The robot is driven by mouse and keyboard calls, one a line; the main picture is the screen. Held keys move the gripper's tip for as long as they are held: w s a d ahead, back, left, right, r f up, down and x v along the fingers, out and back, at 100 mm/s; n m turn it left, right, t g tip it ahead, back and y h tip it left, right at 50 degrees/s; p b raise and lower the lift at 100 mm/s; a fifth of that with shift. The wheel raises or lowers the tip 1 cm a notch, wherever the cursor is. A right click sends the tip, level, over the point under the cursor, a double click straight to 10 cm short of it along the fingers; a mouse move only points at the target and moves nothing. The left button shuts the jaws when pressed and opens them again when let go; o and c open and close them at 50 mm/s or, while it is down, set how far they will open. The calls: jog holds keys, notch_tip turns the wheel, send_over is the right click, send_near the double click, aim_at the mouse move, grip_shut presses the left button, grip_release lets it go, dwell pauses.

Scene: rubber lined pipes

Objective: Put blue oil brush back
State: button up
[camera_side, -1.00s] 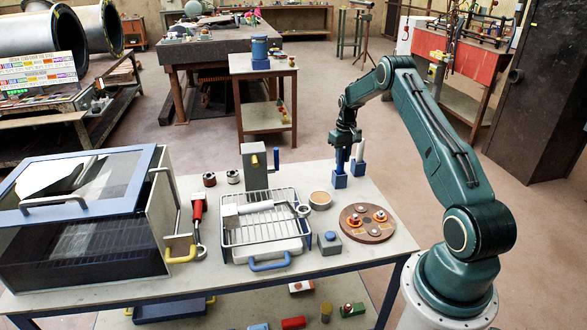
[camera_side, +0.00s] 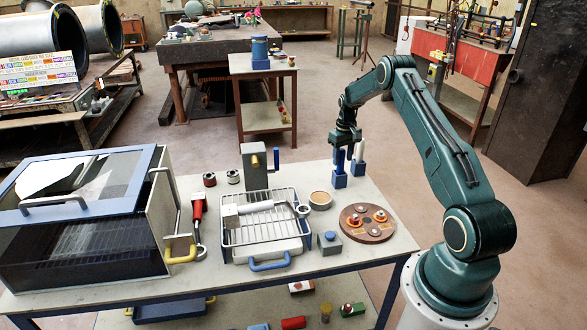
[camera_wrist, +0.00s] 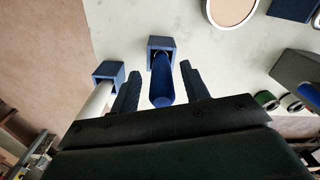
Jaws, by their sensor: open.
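The blue oil brush (camera_side: 340,160) stands upright in a blue square holder (camera_side: 340,182) at the back right of the table. In the wrist view the brush (camera_wrist: 161,82) sits with its lower end inside its holder (camera_wrist: 153,43). My gripper (camera_side: 345,140) is directly above and around the top of the brush. In the wrist view the two fingers of my gripper (camera_wrist: 160,88) are apart, one on each side of the brush, with gaps to it.
A white brush (camera_side: 359,152) stands in a second blue holder (camera_side: 358,169) close beside. A tan round dish (camera_side: 320,200), a brown disc (camera_side: 367,223) with small parts, and a wire basket (camera_side: 232,230) lie nearer the front. A glass-fronted box (camera_side: 85,235) fills the left end.

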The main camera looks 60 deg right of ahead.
notch_tip(320, 180, up, 12)
jog(key=shift+f, duration=0.1)
dwell(0.5)
dwell(0.5)
jog(key=shift+a+r, duration=0.15)
jog(key=shift+r, duration=0.05)
jog(key=s+a+r+n+t+h, duration=0.1)
jog(key=a+r, duration=0.9)
jog(key=a, duration=0.3)
jog(key=s+a+r+n+t, duration=0.1)
jog(key=s+a+r+n, duration=0.1)
jog(key=a+r, duration=0.9)
jog(key=s+a+r+t, duration=0.2)
jog(key=s+a, duration=0.7)
jog(key=a, duration=0.3)
jog(key=s+a+f+n, duration=0.1)
jog(key=s+a+f, duration=0.1)
jog(key=s, duration=0.4)
jog(key=s+a+f+n+t+y, duration=0.1)
jog(key=s+a+f, duration=0.1)
jog(key=s+a, duration=0.3)
jog(key=shift+s+f+t, duration=0.2)
jog(key=shift+s+t, duration=0.1)
jog(key=shift+s, duration=0.15)
